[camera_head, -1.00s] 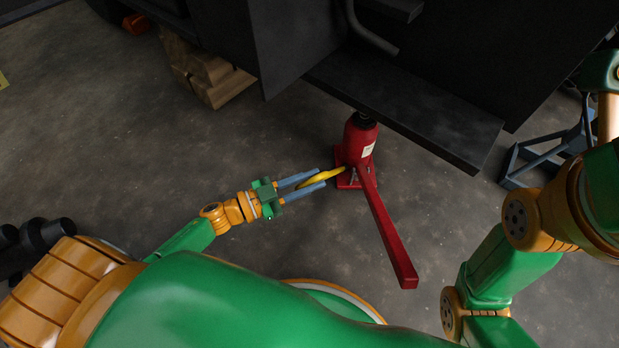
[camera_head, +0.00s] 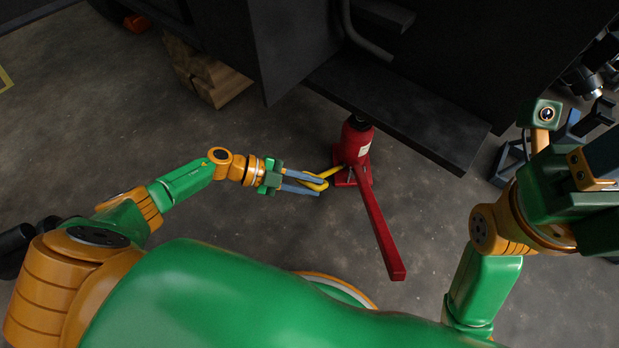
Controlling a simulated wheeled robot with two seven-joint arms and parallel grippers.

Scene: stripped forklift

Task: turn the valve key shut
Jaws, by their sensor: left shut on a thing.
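The yellow valve key (camera_head: 326,175) sticks out to the left from the base of the red bottle jack (camera_head: 355,146). My left gripper (camera_head: 310,184) is shut on the key's outer end, with its blue fingers on either side of it. The key's inner end meets the jack low down; the exact joint is too small to make out. The jack stands upright on the floor under the dark forklift step.
The jack's long red handle (camera_head: 383,228) slants down to the right over the floor. The dark forklift step (camera_head: 420,122) overhangs the jack. Wooden blocks (camera_head: 213,80) lie at the upper left. A blue stand (camera_head: 511,160) is at the right.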

